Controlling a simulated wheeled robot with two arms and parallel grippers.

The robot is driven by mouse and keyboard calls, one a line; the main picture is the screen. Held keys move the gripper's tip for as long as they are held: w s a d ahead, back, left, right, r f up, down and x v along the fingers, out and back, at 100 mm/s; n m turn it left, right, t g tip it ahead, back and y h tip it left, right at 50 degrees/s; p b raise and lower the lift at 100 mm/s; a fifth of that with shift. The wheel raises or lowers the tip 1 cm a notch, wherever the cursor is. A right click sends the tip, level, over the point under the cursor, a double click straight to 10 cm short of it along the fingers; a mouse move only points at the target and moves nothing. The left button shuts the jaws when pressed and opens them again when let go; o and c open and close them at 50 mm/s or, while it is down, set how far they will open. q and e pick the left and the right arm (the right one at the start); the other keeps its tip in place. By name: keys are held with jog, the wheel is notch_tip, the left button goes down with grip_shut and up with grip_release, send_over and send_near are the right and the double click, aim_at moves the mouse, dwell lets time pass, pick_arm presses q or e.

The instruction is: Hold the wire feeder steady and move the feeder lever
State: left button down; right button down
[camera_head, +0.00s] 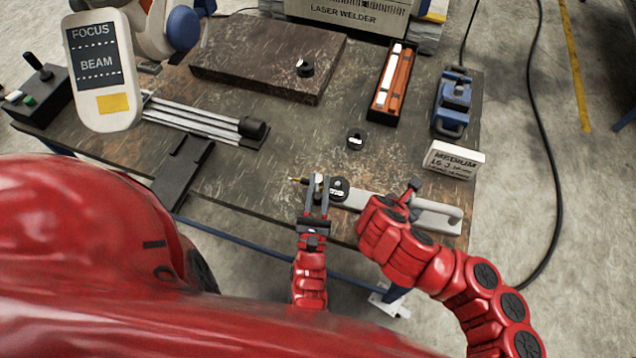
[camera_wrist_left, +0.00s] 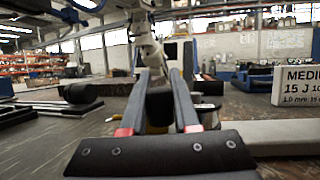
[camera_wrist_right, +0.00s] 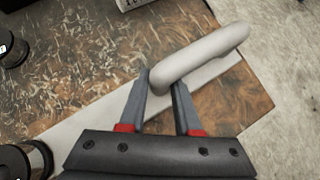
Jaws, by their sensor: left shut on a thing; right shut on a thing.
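The wire feeder (camera_head: 357,200) is a long pale bar lying along the table's near edge, with a brass tip (camera_head: 296,180) at its left end and black round parts (camera_head: 339,189). My left gripper (camera_head: 318,181) is shut on a dark upright part at its left end; that dark part (camera_wrist_left: 160,104) sits between the fingers in the left wrist view. A pale grey bent handle, apparently the feeder lever (camera_head: 452,217), rises at the right end. It also shows in the right wrist view (camera_wrist_right: 205,53). My right gripper (camera_wrist_right: 161,85) is shut on its near end, partly hidden in the head view.
A sign block (camera_head: 455,160) and a blue device (camera_head: 452,102) stand behind the right end. A small black knob (camera_head: 356,140) sits on the table behind the feeder. A long box (camera_head: 384,98) and a thick brown plate (camera_head: 250,60) are farther back.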

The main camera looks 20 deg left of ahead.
pick_arm(q)
jog(key=shift+w+d+n+g+y, duration=0.15)
jog(key=shift+n+y, duration=0.15)
jog(key=shift+y, duration=0.3)
jog(key=shift+d+n+g+y, duration=0.15)
jog(key=shift+n+y, duration=0.15)
jog(key=shift+y, duration=0.3)
pick_arm(e)
jog(key=shift+a, duration=0.1)
pick_arm(q)
jog(key=c, duration=0.7)
grip_release()
jog(key=shift+o, duration=0.2)
jog(key=v, duration=1.2)
jog(key=shift+a, duration=0.1)
pick_arm(e)
jog(key=c, duration=0.5)
grip_release()
jog(key=shift+c, duration=0.2)
